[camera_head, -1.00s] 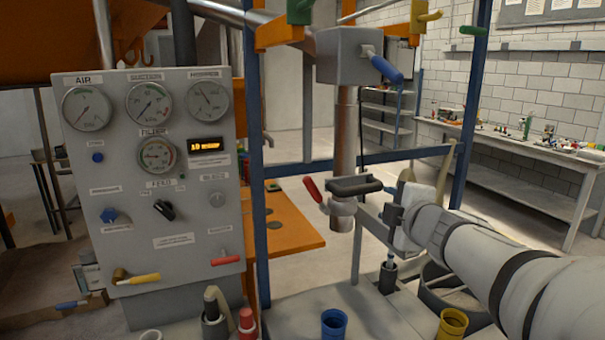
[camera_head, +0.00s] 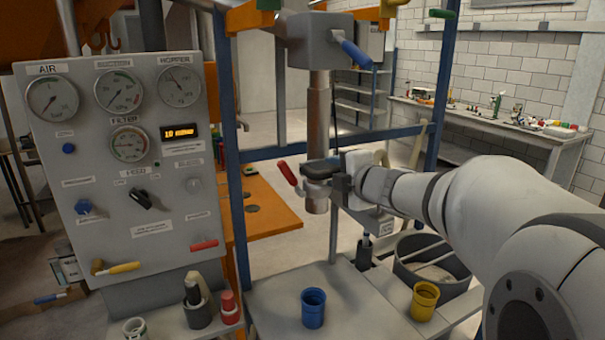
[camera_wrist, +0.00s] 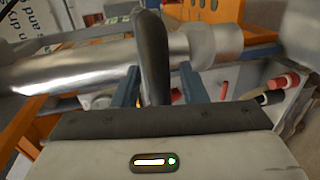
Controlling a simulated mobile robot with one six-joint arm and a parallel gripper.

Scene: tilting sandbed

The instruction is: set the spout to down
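The spout is a vertical metal pipe (camera_head: 318,110) hanging below a grey box (camera_head: 325,40), with a wider collar (camera_head: 315,203) at its lower end. A black handle (camera_head: 319,169) sticks out sideways near the collar. My gripper (camera_head: 336,172) is at the right end of this handle. In the wrist view the dark handle (camera_wrist: 152,55) stands between the two blue fingers of my gripper (camera_wrist: 160,84), with narrow gaps beside it, so the fingers look open around it. The metal pipe (camera_wrist: 80,65) lies across that view behind the fingers. The handle's far end is partly hidden.
A red lever (camera_head: 287,173) sits left of the spout, and a blue lever (camera_head: 356,54) is above. A blue cup (camera_head: 313,307) and yellow cup (camera_head: 424,300) stand on the bench below. A gauge panel (camera_head: 125,190) is at left. Blue frame posts (camera_head: 229,150) flank the spout.

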